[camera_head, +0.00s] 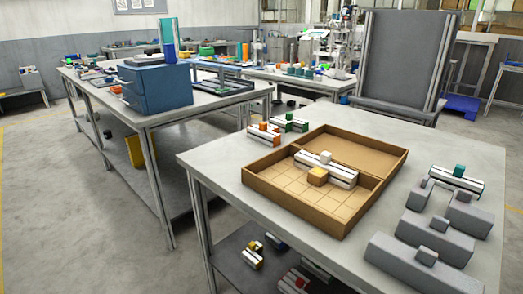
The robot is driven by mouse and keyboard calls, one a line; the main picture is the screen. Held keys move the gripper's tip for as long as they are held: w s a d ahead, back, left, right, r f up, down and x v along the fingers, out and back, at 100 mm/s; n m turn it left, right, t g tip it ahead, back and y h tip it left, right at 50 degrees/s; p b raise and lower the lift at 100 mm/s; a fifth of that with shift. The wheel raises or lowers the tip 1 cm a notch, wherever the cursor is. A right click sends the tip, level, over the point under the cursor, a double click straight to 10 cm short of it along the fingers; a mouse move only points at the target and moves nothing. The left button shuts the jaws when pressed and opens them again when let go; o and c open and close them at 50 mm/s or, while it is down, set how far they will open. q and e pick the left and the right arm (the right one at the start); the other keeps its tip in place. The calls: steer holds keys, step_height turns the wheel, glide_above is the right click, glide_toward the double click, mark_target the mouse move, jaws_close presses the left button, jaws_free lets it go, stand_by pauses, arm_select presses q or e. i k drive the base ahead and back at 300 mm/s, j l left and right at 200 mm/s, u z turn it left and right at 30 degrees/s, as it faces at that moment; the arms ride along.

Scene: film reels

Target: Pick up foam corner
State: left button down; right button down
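Several grey blocks, each with a smaller raised grey block on it, lie in a row on the right part of the near table. They look like the foam pieces. The largest (408,266) is nearest, by the front right edge. Another (436,239) lies behind it, and a further one (467,216) lies behind that. A smaller grey piece (427,198) is at the left of the row. I cannot tell which one is the foam corner. Neither of my grippers is in view.
A green-topped rail (457,179) lies behind the grey blocks. A blue box (157,86) stands on the left table.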

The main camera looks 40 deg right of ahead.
mark_target(476, 222)
steer(key=z, duration=2.6)
steer(key=u, duration=0.5)
steer(key=l+u, duration=0.45)
steer(key=k+l+u, duration=0.15)
steer(key=u, duration=0.3)
steer(key=k+l+u, duration=0.15)
steer(key=l+u, duration=0.3)
steer(key=k+l, duration=0.1)
steer(key=i, duration=0.5)
steer(key=l, duration=0.1)
